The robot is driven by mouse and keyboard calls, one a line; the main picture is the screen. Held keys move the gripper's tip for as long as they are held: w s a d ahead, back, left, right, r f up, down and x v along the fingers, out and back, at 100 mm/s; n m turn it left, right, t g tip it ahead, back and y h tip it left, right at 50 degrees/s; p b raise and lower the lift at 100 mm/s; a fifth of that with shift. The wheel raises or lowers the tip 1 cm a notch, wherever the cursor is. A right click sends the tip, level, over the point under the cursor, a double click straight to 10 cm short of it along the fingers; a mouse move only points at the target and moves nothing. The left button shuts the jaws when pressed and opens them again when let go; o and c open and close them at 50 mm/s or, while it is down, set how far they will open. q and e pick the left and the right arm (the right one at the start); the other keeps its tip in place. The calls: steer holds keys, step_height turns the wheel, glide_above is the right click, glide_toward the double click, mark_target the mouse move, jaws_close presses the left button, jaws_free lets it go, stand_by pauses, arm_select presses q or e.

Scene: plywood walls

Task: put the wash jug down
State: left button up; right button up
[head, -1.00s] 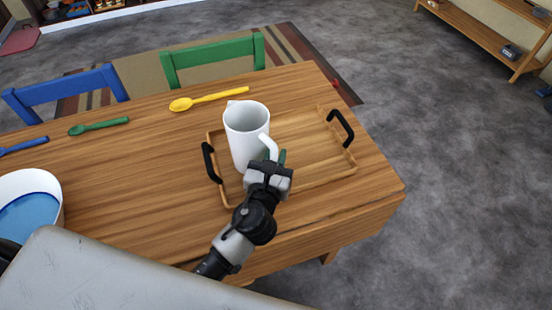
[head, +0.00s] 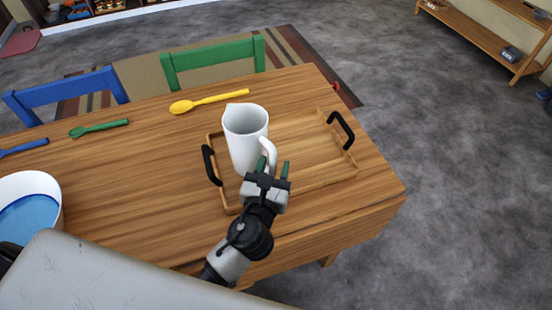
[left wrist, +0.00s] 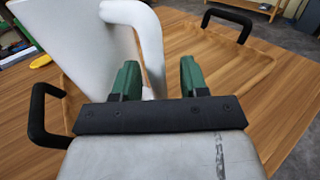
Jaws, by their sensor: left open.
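The white wash jug (head: 243,140) stands on the left part of the wooden tray (head: 310,150), spout toward the far side and handle toward me. My left gripper (head: 272,167) is open at the near side of the jug, beside its handle. In the left wrist view, the jug (left wrist: 85,50) is at the left and its handle comes down between the two green fingertips (left wrist: 158,78), nearer the left one. A gap shows between the handle and the right finger. The jug's base is partly hidden. My right gripper is not in view.
The tray has black handles at left (head: 211,165) and right (head: 341,129). A yellow spoon (head: 208,101), a green spoon (head: 98,128) and a white tub with blue inside (head: 57,205) are on the table. The tray's right half is empty. Blue and green chairs stand behind.

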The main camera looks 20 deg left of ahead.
arm_select(q)
steer(key=s+b, duration=0.1)
steer(key=s, duration=0.7)
steer(key=shift+s+f, duration=0.1)
steer(key=shift+s, duration=0.7)
